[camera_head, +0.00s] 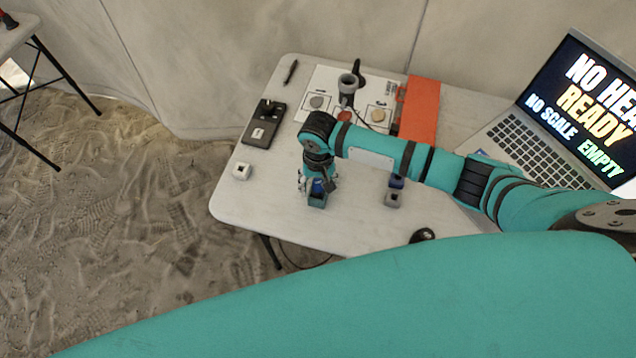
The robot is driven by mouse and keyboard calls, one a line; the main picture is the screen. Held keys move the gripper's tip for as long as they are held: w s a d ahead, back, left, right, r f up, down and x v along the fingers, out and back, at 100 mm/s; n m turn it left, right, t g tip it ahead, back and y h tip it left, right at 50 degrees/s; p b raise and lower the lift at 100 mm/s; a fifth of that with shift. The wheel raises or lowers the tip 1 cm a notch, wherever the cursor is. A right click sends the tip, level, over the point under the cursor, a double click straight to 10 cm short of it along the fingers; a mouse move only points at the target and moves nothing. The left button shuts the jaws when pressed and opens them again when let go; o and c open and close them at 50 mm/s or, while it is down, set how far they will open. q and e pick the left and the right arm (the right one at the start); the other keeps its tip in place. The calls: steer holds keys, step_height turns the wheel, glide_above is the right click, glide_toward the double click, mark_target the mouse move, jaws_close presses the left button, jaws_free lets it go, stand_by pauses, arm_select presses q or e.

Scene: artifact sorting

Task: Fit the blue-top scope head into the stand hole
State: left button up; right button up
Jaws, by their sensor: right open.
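My right gripper (318,182) points down over the front part of the white table, with its fingers open on either side of a small blue-topped piece (317,187). A dark teal block (317,201) shows directly below it; I cannot tell whether the two are joined. Another dark blue piece (396,181) lies right of the gripper, partly hidden by my right arm, just behind a grey block with a dark hole (393,199). A grey cylinder with an open top (348,83) stands at the back; I cannot tell which item is the stand. My left gripper is out of view.
A white block with a dark hole (242,171) is near the left edge. A black device (264,124), white sheet with round samples (318,102), orange case (419,110) and laptop (540,130) occupy the back and right. A black mouse (423,235) is near the front. The front-left table is clear.

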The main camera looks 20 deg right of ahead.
step_height(320, 180, up, 11)
steer(key=shift+r, duration=0.2)
stand_by(0.6)
